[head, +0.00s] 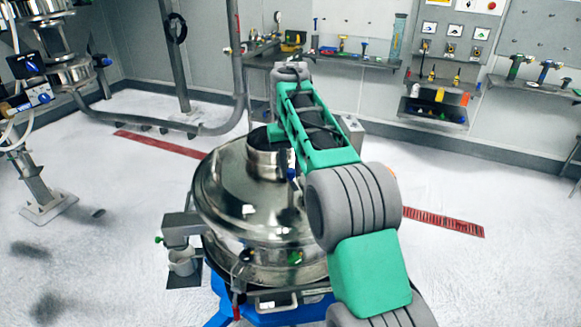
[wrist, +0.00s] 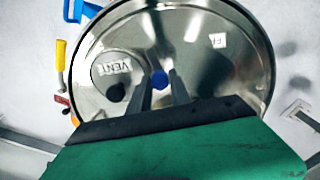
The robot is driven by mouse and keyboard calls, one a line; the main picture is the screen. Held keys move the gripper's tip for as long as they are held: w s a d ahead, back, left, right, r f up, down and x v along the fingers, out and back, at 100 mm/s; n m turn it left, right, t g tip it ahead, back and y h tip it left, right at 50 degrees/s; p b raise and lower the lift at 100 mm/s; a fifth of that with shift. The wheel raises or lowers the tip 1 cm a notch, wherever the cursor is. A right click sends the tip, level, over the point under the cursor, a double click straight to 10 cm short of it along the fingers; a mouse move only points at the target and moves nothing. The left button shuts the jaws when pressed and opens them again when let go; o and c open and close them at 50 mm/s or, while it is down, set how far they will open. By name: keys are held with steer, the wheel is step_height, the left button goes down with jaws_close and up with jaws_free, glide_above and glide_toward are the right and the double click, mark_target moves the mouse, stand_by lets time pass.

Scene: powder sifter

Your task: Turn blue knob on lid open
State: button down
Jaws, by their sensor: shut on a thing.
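The blue knob (wrist: 159,79) sits near the middle of the round shiny metal lid (wrist: 190,25) in the wrist view. My gripper (wrist: 160,83) has its two dark fingers on either side of the knob and is shut on it. In the head view the lid (head: 225,190) tops a large steel vessel, and a small blue spot, seemingly the knob (head: 291,174), shows beside my arm. My arm reaches over the lid there and hides part of it; my fingers are not clear in that view.
The vessel rests on a blue base (head: 265,318). Steel pipework (head: 40,70) stands at left. Tool shelves (head: 355,60) line the back wall. The white floor around the vessel is mostly clear.

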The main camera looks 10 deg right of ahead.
mark_target(291, 170)
steer(key=shift+m, duration=1.2)
steer(key=c, duration=1.2)
jaws_free()
step_height(291, 170, up, 3)
steer(key=p, duration=0.2)
steer(key=shift+r+p, duration=0.15)
steer(key=shift+p, duration=0.2)
steer(key=shift+w+r+b, duration=0.15)
steer(key=shift+r+b, duration=0.25)
steer(key=shift+r, duration=1.85)
